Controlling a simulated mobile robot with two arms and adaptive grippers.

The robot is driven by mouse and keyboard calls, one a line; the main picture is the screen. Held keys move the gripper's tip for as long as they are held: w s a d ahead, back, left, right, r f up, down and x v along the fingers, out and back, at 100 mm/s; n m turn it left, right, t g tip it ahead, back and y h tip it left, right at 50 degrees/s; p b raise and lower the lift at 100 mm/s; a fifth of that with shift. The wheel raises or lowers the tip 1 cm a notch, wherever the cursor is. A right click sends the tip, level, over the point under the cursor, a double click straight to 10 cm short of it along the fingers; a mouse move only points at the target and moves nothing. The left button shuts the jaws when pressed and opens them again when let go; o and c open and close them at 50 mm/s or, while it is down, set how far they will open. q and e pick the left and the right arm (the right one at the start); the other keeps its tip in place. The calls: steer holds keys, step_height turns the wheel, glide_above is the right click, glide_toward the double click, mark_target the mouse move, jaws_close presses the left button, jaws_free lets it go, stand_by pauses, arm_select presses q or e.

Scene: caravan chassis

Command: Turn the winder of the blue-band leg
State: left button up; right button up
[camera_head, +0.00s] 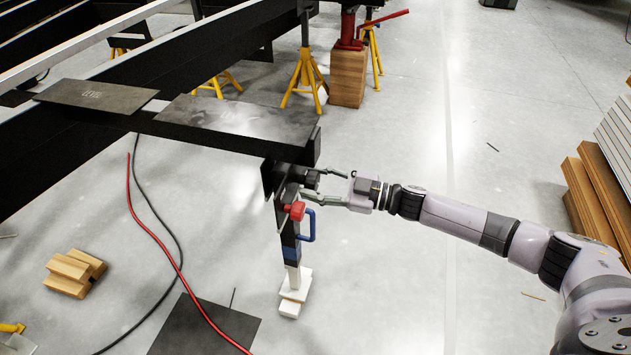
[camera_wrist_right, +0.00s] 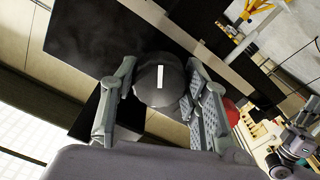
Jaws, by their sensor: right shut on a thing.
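The blue-band leg (camera_head: 289,235) stands upright under the corner of the black chassis in the head view, with a blue band (camera_head: 291,253) low on it. A red knob (camera_head: 295,210) and a blue handle (camera_head: 309,226) sit on its side. The winder (camera_head: 311,179) is a dark round part at the leg's top. My right gripper (camera_head: 320,187) comes from the right and is shut on it. In the right wrist view the winder's dark round end (camera_wrist_right: 160,84) shows a white mark, upright, between the two fingers.
The leg's foot rests on white blocks (camera_head: 291,302). A dark mat (camera_head: 205,328), a red hose (camera_head: 155,230) and a black cable lie on the floor at left. Wood blocks (camera_head: 74,273) lie further left. Yellow stands (camera_head: 305,80) are behind. Floor right of the leg is mostly clear.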

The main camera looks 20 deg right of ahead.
steer(key=shift+n, duration=3)
steer(key=n+b, duration=0.1)
steer(key=n, duration=0.2)
steer(key=shift+n, duration=0.4)
arm_select(q)
steer(key=w+d+r+t+h, duration=0.1)
steer(key=w+d+r+t, duration=0.1)
steer(key=w, duration=0.4)
steer(key=shift+w+r+t, duration=0.15)
steer(key=shift+r+t, duration=0.1)
steer(key=shift+t, duration=0.55)
arm_select(e)
steer(key=shift+n, duration=0.8)
steer(key=o, duration=1.1)
